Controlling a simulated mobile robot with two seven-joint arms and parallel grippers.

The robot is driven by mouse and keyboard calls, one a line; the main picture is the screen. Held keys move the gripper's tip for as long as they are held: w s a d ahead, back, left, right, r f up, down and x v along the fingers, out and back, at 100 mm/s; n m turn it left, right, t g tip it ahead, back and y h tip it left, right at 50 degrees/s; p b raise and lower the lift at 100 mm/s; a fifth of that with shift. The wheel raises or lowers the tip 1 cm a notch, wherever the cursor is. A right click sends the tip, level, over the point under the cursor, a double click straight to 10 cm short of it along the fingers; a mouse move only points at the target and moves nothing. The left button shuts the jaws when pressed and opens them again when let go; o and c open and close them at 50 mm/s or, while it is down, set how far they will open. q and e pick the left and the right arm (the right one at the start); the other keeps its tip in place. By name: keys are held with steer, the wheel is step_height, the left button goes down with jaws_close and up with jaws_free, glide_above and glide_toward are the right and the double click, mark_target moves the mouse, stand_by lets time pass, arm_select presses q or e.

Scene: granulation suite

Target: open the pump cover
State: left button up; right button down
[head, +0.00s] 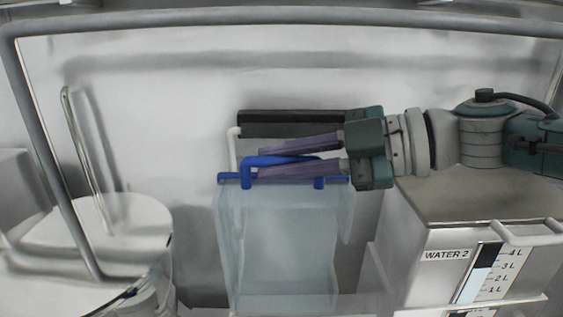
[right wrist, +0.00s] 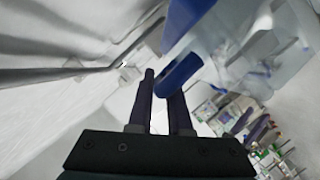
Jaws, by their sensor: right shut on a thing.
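The pump cover (head: 280,235) is a clear, bluish box-like panel at the centre of the head view, with a blue bar along its top edge. A blue handle (head: 262,160) rises from that bar. My right gripper (head: 258,163) reaches in from the right, its two purple fingers lying on either side of the handle, shut on it. In the right wrist view the blue handle (right wrist: 180,75) shows at the fingertips (right wrist: 160,82), partly covering one finger. What lies behind the cover is mostly hidden. My left gripper is in neither view.
A dark block (head: 290,122) sits behind the gripper. The WATER 2 container (head: 440,232) with a litre scale stands at the right, under my right arm. A round steel vessel (head: 110,215) stands at the left. A grey rail (head: 280,19) crosses the top.

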steer(key=shift+w, duration=0.35)
steer(key=c, duration=0.8)
jaws_free()
steer(key=shift+c, duration=0.2)
steer(key=b+v, duration=0.1)
steer(key=v, duration=0.8)
steer(key=shift+f, duration=0.2)
steer(key=shift+s+d+r, duration=0.2)
steer(key=shift+d+r, duration=0.1)
steer(key=shift+d, duration=0.1)
steer(key=shift+c, duration=0.3)
